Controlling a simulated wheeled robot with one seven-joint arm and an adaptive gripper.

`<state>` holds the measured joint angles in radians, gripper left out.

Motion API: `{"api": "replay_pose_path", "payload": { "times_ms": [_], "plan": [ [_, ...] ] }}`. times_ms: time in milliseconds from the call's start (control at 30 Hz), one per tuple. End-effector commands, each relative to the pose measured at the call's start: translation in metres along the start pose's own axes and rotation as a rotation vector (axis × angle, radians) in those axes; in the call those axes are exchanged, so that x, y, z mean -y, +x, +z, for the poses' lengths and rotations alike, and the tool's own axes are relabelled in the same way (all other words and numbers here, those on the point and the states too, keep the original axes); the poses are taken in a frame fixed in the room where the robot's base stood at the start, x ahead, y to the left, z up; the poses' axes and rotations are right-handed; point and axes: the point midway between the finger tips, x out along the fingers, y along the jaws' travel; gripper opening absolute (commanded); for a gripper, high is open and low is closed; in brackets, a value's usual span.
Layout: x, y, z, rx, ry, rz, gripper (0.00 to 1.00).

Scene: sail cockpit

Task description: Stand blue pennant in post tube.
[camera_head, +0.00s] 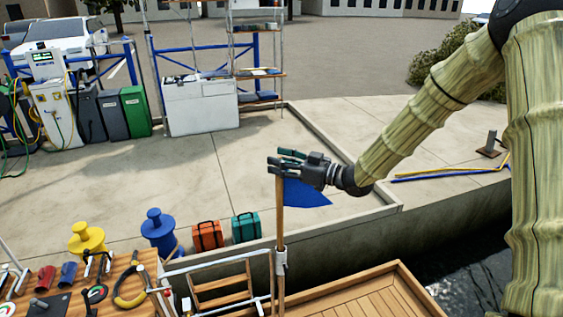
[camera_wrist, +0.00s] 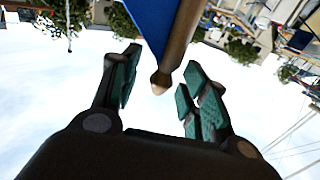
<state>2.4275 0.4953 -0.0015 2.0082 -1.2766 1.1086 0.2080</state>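The blue pennant (camera_head: 305,194) hangs from an upright wooden staff (camera_head: 280,220). My gripper (camera_head: 286,160) is at the top of the staff, above the pennant cloth. In the wrist view the gripper's fingers (camera_wrist: 162,88) are spread apart, with the staff's rounded tip (camera_wrist: 160,82) between them and gaps showing on both sides. The blue cloth (camera_wrist: 145,20) also shows there beside the staff.
A wooden bench (camera_head: 125,280) with tools stands at the lower left. A wooden ladder-like frame (camera_head: 222,290) and white rails are left of the tube. Orange (camera_head: 207,236) and green (camera_head: 245,227) cases and blue (camera_head: 160,230) and yellow (camera_head: 87,238) bollards line the quay. Water (camera_head: 470,270) lies at right.

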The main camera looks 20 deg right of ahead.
Motion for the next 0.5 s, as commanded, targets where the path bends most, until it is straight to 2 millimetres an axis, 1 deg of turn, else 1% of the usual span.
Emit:
{"api": "replay_pose_path", "payload": {
  "times_ms": [267,367,500],
  "plan": [
    [0.0,-0.002,0.0,0.001,0.0,0.0,0.45],
    [-0.001,-0.009,0.0,0.001,0.0,0.001,0.45],
    [0.0,-0.029,0.0,0.001,0.001,0.001,0.45]
  ]
}}
